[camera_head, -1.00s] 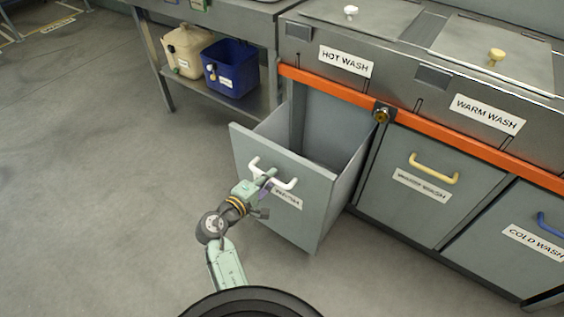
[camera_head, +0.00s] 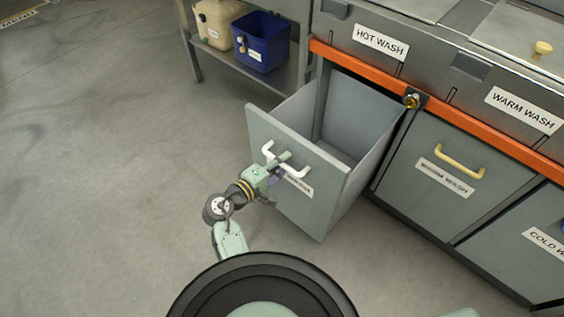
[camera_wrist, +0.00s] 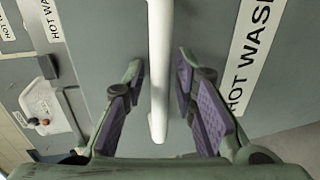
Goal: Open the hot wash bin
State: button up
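The hot wash bin (camera_head: 300,190) is a grey tilt-out or pull-out front standing well out from the counter, with its empty-looking inside showing. Its white bar handle (camera_head: 268,149) is on the front panel, above a partly hidden label. The handle also runs down the middle of the wrist view (camera_wrist: 159,60). My gripper (camera_head: 280,164) is at this handle. In the wrist view my gripper (camera_wrist: 160,64) has its purple-padded fingers apart, one on each side of the bar, with visible gaps to it.
The closed warm wash bin (camera_head: 450,175) with a yellow handle and the cold wash bin (camera_head: 525,235) are to the right. A brass knob (camera_head: 412,101) sits by the orange rail (camera_head: 365,68). A blue tub (camera_head: 262,45) stands on a shelf. Floor at left is clear.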

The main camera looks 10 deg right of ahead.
jog(key=shift+o, duration=0.5)
jog(key=v, duration=1.2)
jog(key=shift+f, duration=0.1)
